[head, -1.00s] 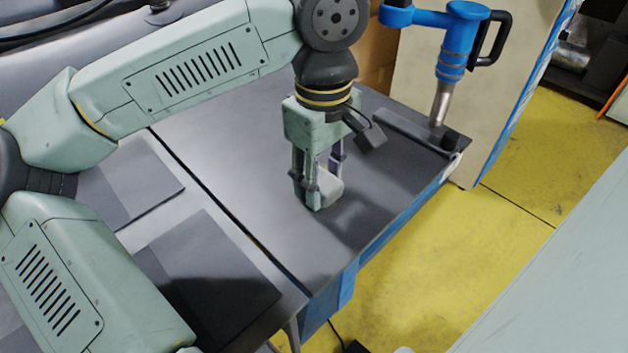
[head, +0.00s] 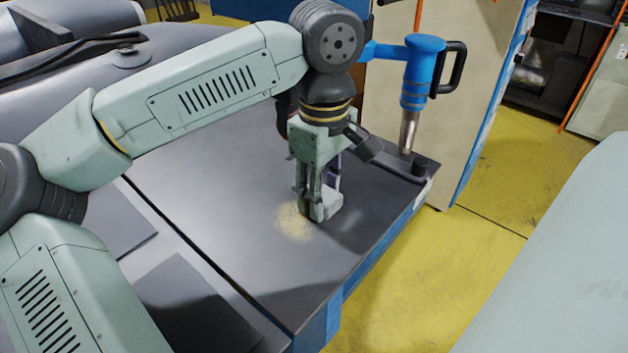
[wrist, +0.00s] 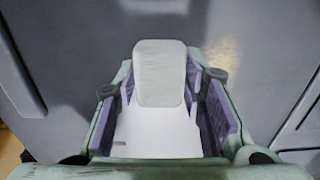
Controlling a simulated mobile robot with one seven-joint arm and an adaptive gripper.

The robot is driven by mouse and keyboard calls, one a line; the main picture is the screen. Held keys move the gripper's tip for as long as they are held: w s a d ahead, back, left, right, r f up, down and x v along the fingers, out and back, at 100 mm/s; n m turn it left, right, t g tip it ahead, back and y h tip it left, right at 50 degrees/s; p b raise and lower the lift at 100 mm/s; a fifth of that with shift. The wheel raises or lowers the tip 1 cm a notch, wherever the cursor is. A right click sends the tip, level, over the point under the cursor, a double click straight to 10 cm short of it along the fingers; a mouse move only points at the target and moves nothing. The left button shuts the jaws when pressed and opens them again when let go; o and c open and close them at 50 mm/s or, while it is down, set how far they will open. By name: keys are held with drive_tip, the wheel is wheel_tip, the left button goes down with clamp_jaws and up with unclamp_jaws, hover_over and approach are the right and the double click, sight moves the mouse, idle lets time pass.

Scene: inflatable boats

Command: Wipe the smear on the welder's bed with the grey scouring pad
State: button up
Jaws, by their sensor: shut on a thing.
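The smear (head: 294,222) is a pale yellow, speckled patch on the dark grey welder's bed (head: 250,270). In the wrist view, the smear (wrist: 222,55) shows faintly, right of the pad. My gripper (head: 316,193) points down just right of the smear and is shut on the grey scouring pad (head: 328,207), a light grey block. In the wrist view the pad (wrist: 160,75) sits between my purple-lined fingers, with a white part behind it. The pad is low, at or just above the bed; I cannot tell whether it touches. The fingers partly hide it in the head view.
A blue tool with a black handle (head: 418,85) stands at the bed's far right corner. A pale board (head: 395,110) is behind it. Dark flat sheets (head: 190,305) lie left of the bed. A grey inflatable boat (head: 190,55) is at the back; yellow floor (head: 410,270) is right.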

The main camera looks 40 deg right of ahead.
sight(300, 216)
drive_tip(key=shift+f, duration=0.1)
drive_tip(key=shift+s+a+b, duration=0.15)
drive_tip(key=shift+a, duration=0.85)
drive_tip(key=shift+s+a+b, duration=0.1)
drive_tip(key=shift+a+b, duration=0.05)
drive_tip(key=shift+a, duration=0.8)
drive_tip(key=shift+s+a+b, duration=0.2)
drive_tip(key=shift+a+b, duration=0.15)
drive_tip(key=shift+a, duration=1.5)
drive_tip(key=shift+w, duration=0.6)
drive_tip(key=shift+w+d, duration=0.2)
drive_tip(key=shift+d, duration=1.65)
drive_tip(key=shift+w+d, duration=0.15)
drive_tip(key=shift+d, duration=0.75)
drive_tip(key=shift+w+d, duration=0.15)
drive_tip(key=shift+d, duration=0.7)
drive_tip(key=shift+a+r, duration=0.1)
drive_tip(key=shift+r, duration=0.2)
drive_tip(key=shift+a, duration=0.1)
drive_tip(key=shift+s+a+f+b, duration=0.1)
drive_tip(key=shift+s+a+b, duration=0.1)
drive_tip(key=shift+a, duration=0.95)
drive_tip(key=shift+s+a+f+b, duration=0.1)
drive_tip(key=shift+s+a, duration=0.05)
drive_tip(key=shift+a, duration=0.95)
drive_tip(key=shift+s+a+f+b, duration=0.1)
drive_tip(key=shift+s+a+b, duration=0.1)
drive_tip(key=shift+a, duration=0.95)
